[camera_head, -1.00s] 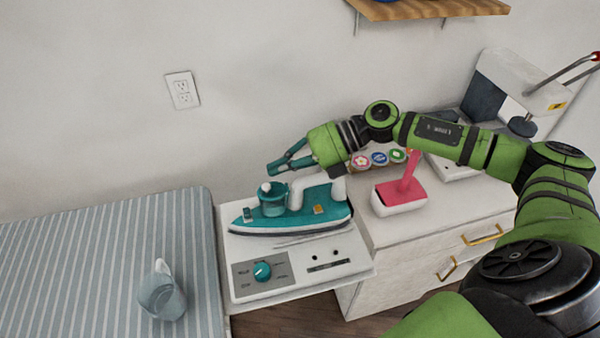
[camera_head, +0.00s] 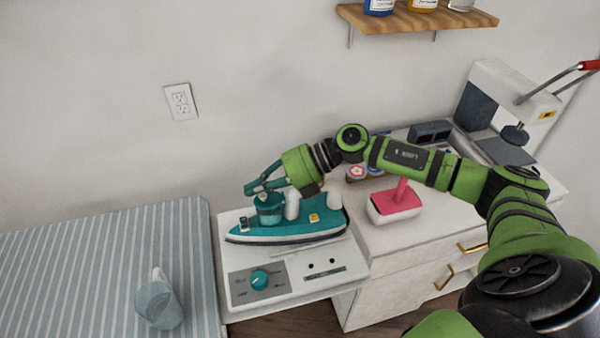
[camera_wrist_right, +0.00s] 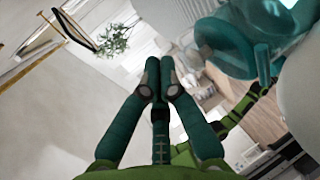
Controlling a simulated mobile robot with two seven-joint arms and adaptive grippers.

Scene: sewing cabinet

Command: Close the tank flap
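The teal and white iron (camera_head: 290,232) lies on a white panel with a dial. Its round teal water tank (camera_head: 268,216) is at the left part of the iron; a curved teal part of it shows at the upper right of the wrist view (camera_wrist_right: 222,42). My right gripper (camera_head: 250,188) is just above and behind the tank in the head view, with its fingers pointing left. In the wrist view its fingertips (camera_wrist_right: 159,66) are together with nothing between them. The tank flap cannot be made out clearly, as the fingers partly cover the tank's top. My left gripper is not in view.
A pink and white brush-like tool (camera_head: 398,205) and round colourful patches (camera_head: 357,173) lie right of the iron, under my right arm. A press (camera_head: 515,105) stands at far right.

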